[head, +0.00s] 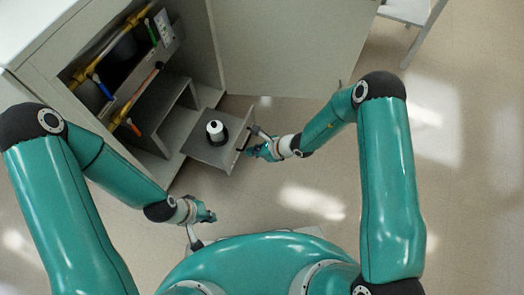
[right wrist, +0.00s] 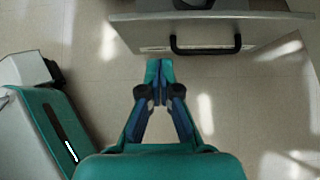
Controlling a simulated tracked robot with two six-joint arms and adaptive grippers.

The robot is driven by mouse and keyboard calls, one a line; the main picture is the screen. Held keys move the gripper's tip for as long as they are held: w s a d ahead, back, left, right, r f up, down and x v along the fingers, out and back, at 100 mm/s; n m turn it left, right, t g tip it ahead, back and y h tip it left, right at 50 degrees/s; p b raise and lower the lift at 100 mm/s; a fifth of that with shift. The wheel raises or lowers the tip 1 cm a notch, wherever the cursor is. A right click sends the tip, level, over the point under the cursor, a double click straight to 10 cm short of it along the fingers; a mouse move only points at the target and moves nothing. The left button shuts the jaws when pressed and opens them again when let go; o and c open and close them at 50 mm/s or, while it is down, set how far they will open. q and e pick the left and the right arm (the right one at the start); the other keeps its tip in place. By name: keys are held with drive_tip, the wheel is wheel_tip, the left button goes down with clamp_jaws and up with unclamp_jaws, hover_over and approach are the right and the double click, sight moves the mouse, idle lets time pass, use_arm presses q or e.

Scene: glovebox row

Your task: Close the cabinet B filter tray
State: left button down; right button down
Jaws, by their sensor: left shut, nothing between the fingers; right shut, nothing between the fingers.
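The filter tray (head: 207,151) is pulled out of the low part of the open cabinet (head: 188,75). A white and dark cylindrical filter (head: 215,131) stands on it. The tray's front panel with its black handle (right wrist: 205,47) shows at the top of the right wrist view. My right gripper (right wrist: 159,66) is shut and empty, just short of the front panel and left of the handle in that view; it also shows beside the tray front in the head view (head: 254,152). My left gripper (head: 208,216) is shut and empty, low in front of the cabinet, apart from the tray.
The cabinet door (head: 285,45) stands wide open behind the tray. Valves and pipes with blue, green and red handles (head: 103,88) line the cabinet's inside. A white table (head: 408,12) stands at the top right. The floor (head: 300,200) right of the tray is clear.

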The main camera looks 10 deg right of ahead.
sight(233, 149)
drive_tip(key=w+a, duration=0.1)
drive_tip(key=a, duration=0.2)
drive_tip(key=w+a+f+b, duration=0.1)
drive_tip(key=shift+w+a, duration=0.15)
drive_tip(key=shift+w, duration=0.15)
